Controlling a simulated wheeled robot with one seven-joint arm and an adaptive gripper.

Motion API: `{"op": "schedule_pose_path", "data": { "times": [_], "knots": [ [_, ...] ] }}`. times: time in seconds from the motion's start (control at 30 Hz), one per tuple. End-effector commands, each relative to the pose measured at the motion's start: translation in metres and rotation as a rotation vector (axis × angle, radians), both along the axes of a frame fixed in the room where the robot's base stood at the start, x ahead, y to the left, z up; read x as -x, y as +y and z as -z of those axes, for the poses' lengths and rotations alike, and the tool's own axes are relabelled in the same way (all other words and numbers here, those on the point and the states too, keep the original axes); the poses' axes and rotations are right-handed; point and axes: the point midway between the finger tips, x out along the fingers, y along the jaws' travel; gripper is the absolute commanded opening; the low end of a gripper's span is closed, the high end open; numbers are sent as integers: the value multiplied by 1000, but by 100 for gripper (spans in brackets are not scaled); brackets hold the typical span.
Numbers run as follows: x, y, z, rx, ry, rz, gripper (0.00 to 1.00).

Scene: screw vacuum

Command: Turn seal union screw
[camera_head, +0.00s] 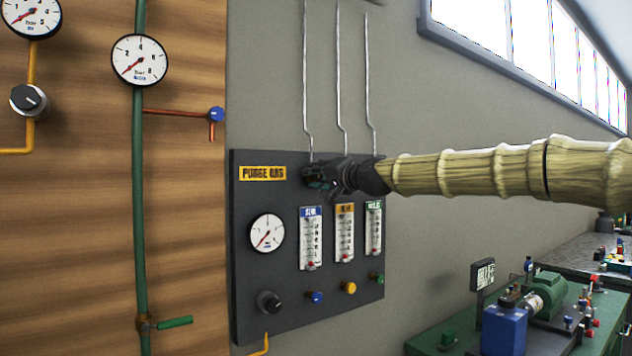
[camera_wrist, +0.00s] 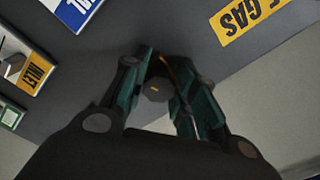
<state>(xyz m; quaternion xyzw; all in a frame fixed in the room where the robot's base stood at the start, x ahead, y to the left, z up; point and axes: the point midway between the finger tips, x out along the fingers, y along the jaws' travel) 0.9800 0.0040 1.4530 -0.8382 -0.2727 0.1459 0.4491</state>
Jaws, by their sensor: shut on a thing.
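My gripper (camera_head: 318,178) is at the upper edge of the dark purge gas panel (camera_head: 250,210), just right of the yellow PURGE GAS label (camera_head: 263,173). In the wrist view its teal-padded fingers (camera_wrist: 160,72) converge on a small dark round piece with a yellowish mark, likely the seal union screw (camera_wrist: 155,90). The gripper is shut on this piece. In the head view the fingers and wrist hide the piece, so its turn angle cannot be told.
Three flow meters (camera_head: 311,238) and coloured knobs (camera_head: 316,297) sit below my gripper. Thin metal tubes (camera_head: 338,80) rise from the panel's top. A round gauge (camera_head: 267,232) is to the left. A green bench with a blue machine (camera_head: 504,328) stands at lower right.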

Motion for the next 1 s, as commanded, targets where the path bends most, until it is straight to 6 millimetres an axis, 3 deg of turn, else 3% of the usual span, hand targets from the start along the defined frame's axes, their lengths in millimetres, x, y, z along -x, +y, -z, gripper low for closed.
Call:
{"op": "schedule_pose_path", "data": {
  "times": [1.0],
  "knots": [
    [-2, -3, -2, 782, -571, 3, 4]
  ]
}}
